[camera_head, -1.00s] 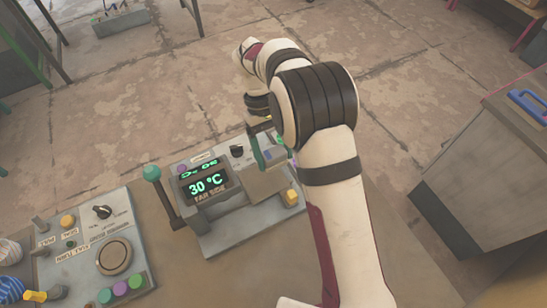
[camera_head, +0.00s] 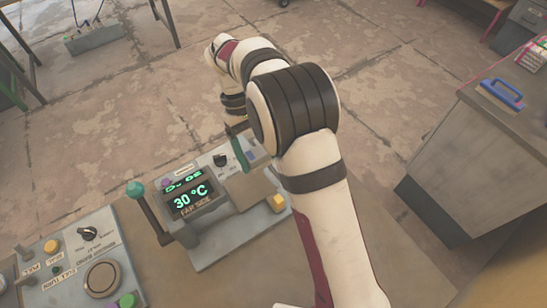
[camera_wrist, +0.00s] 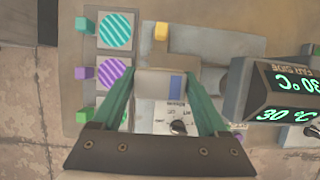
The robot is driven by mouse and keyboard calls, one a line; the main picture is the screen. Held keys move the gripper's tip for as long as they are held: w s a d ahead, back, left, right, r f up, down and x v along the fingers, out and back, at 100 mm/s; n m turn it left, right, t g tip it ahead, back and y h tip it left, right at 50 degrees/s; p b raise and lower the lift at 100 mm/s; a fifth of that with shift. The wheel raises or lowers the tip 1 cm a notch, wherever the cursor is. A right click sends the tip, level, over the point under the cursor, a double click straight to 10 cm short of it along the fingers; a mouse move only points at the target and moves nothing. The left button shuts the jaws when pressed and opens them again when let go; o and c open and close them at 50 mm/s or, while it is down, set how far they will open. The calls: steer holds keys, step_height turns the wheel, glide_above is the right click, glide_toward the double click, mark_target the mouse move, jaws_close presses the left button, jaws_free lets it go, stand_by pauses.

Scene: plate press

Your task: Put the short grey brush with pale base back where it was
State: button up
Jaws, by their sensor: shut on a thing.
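My gripper (camera_wrist: 161,72) has green fingers and is over the press panel in the wrist view. It is shut on a small grey block with a paler edge (camera_wrist: 153,87), which I take to be the short grey brush; its bristles are not clear. A blue patch (camera_wrist: 177,88) shows beside it; I cannot tell whether it belongs to the block or the panel. In the head view one green finger (camera_head: 240,154) shows above the press (camera_head: 225,240), and my arm hides most of the gripper. I cannot tell whether the block touches the panel.
The press display (camera_head: 190,200) reads 30 °C, FAR SIDE. A teal-knobbed lever (camera_head: 135,190) stands at its left. A yellow block (camera_head: 278,203) sits at its right. Striped discs (camera_wrist: 115,31) lie along one side. A blue-handled brush (camera_head: 502,94) lies on the right cabinet.

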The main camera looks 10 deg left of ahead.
steer(key=w+d+n+t, duration=0.3)
steer(key=w+d+n, duration=0.4)
steer(key=d+n, duration=0.3)
steer(key=w+d+n+t, duration=0.3)
steer(key=w+d+n, duration=0.45)
steer(key=d, duration=0.45)
steer(key=shift+n, duration=0.25)
steer(key=w+a+f, duration=0.1)
steer(key=a+f, duration=0.1)
steer(key=a, duration=0.1)
steer(key=w+a+f, duration=0.1)
steer(key=a+f, duration=0.1)
steer(key=a, duration=0.2)
steer(key=w+a+f, duration=0.1)
steer(key=a+f, duration=0.2)
steer(key=shift+w+a+f, duration=0.1)
steer(key=shift+w+a, duration=0.25)
steer(key=shift+w, duration=0.05)
steer(key=shift+w+a+f, duration=0.1)
steer(key=shift+a+f, duration=0.1)
steer(key=shift+f, duration=1.95)
steer(key=shift+f, duration=0.1)
